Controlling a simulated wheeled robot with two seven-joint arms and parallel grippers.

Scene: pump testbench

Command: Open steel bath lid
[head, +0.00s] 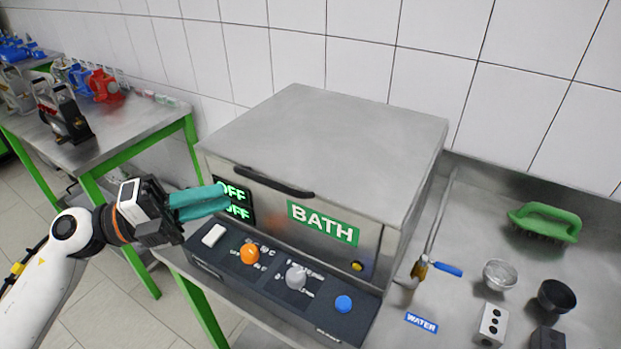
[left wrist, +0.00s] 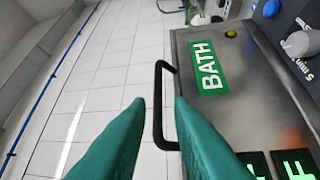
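The steel bath (head: 385,262) carries a green BATH label, and its flat grey lid (head: 335,145) is down. A black bar handle (head: 273,182) runs along the lid's front edge. My left gripper (head: 222,198), with teal fingers, is left of the handle, in front of the bath's lit OFF displays. In the left wrist view the two fingers are apart, with the handle (left wrist: 158,120) showing beyond and between their tips. The gripper is open and empty, and I see no contact with the handle. My right gripper is not in view.
A control panel (head: 285,285) with a white switch, orange, grey and blue knobs sits below the bath front. To the right are a tap (head: 420,268), a green brush (head: 545,222) and small cups. A side table (head: 110,130) stands at the left. A tiled wall is behind.

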